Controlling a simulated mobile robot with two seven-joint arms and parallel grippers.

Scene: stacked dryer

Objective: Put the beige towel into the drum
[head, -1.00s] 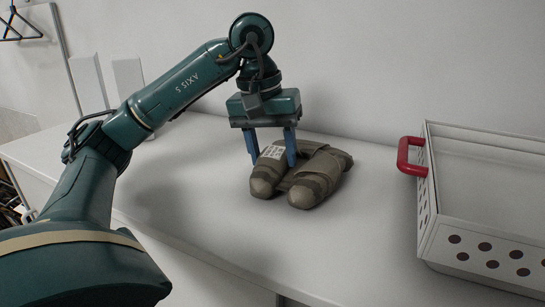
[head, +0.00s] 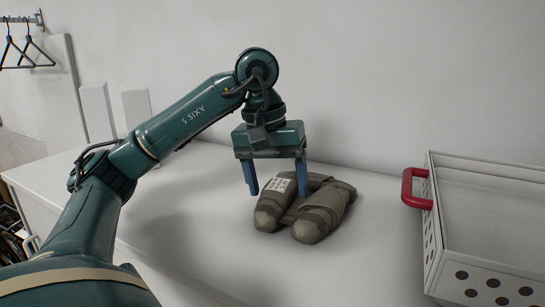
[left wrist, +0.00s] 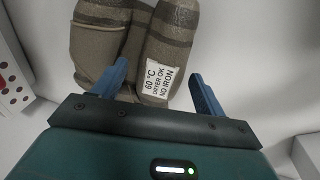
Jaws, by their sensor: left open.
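The beige towel (head: 322,212) is a folded, banded grey-brown bundle with rounded ends on the white counter. A white care label (head: 277,185) lies on its left part. My left gripper (head: 277,190) is over the towel's left part, open and pointing down, with one finger to each side of the label. In the left wrist view the towel (left wrist: 98,42) lies beyond the open fingers (left wrist: 160,73), and the label shows between them. I cannot tell whether the fingers touch the cloth. The drum and my right gripper are not in view.
A white perforated basket (head: 485,255) with a red handle (head: 411,188) stands to the right on the counter (head: 210,235). The wall is close behind the towel. Black hangers (head: 22,48) hang at the upper left. The counter between towel and basket is clear.

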